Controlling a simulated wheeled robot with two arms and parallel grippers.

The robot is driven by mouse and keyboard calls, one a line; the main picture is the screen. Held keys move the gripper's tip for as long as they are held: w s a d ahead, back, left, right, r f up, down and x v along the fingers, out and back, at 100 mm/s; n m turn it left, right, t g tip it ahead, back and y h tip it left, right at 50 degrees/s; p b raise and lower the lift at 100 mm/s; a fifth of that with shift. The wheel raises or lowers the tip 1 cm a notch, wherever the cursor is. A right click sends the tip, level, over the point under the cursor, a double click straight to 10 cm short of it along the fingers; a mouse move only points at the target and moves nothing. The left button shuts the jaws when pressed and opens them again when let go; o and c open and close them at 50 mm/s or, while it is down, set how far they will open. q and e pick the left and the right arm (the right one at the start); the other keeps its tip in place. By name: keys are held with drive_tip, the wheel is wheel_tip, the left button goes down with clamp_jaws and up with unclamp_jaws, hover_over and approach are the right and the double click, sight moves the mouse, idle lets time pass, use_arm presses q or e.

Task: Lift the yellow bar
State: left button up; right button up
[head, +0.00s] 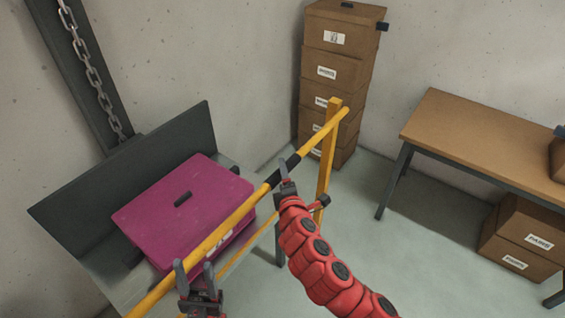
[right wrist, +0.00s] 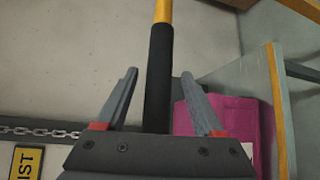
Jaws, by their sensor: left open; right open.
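The yellow bar (head: 233,217) runs diagonally in the head view, from the bottom left up to a yellow post at the upper right. It has a black sleeve, which fills the middle of the right wrist view (right wrist: 159,75). My right gripper (head: 285,172) is at this sleeve. In the right wrist view its fingers (right wrist: 159,100) stand apart, one on each side of the sleeve, with gaps showing. My left gripper (head: 194,266) is open at the lower part of the bar, its left finger overlapping the bar in the picture. Contact there cannot be told.
A magenta case (head: 180,205) lies on a grey surface behind the bar. A yellow post (head: 328,150) stands near the bar's far end. Stacked cardboard boxes (head: 335,72) stand at the wall. A wooden table (head: 480,130) is at right; floor between is clear.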

drive_tip(key=shift+w+a+f, duration=0.1)
drive_tip(key=shift+w+a, duration=0.05)
drive_tip(key=shift+w, duration=0.8)
drive_tip(key=shift+s, duration=0.1)
drive_tip(key=shift+c, duration=0.2)
clamp_jaws()
idle(0.5)
